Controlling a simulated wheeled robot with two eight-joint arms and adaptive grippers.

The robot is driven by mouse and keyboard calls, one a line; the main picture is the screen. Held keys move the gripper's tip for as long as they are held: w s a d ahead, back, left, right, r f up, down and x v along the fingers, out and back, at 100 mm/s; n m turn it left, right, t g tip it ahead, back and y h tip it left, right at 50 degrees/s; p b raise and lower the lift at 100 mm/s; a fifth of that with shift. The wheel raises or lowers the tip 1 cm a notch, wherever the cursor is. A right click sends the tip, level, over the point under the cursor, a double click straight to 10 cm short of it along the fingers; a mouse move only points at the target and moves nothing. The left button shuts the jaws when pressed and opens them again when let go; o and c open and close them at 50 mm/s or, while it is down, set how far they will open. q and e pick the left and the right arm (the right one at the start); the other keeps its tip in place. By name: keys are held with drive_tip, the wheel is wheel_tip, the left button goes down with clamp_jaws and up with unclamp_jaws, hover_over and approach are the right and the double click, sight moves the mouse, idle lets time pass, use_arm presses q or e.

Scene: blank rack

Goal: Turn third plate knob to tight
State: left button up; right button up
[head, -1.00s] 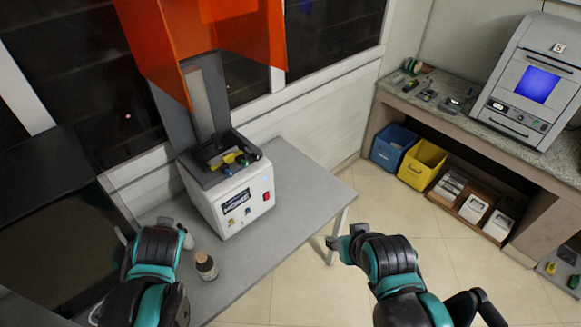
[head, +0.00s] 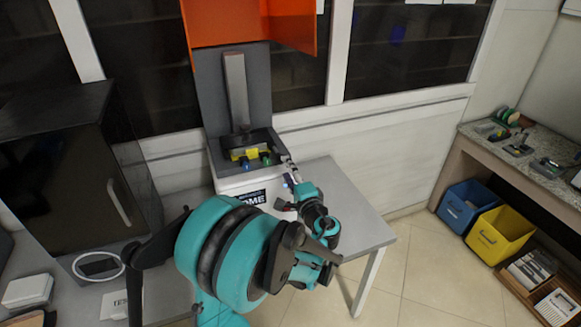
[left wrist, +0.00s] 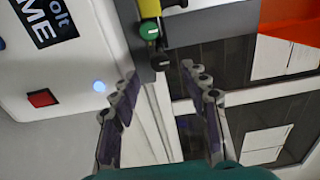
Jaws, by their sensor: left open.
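The white and grey machine (head: 232,182) stands on the grey table, with a yellow plate part (head: 243,153) on its top. A blue knob (head: 244,162) and a green knob (head: 266,158) show at the front. In the left wrist view, the green knob (left wrist: 150,30) and a dark knob (left wrist: 160,62) with a pale mark sit at the machine's edge. My left gripper (head: 288,168) is at the machine's right front corner. Its open fingers (left wrist: 160,78) are on either side of the dark knob's line, with the knob just ahead; contact is not clear. My right gripper is not in view.
The orange cover (head: 245,25) stands raised above the machine. A red switch (left wrist: 42,98) and a lit blue button (left wrist: 100,86) are on its front. A black cabinet (head: 60,150) stands at the left. Blue (head: 465,205) and yellow (head: 502,235) bins sit under the right counter.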

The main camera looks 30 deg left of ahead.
sight(278, 153)
use_arm(q)
drive_tip(key=shift+b+x, duration=0.3)
drive_tip(key=shift+x, duration=1.95)
clamp_jaws()
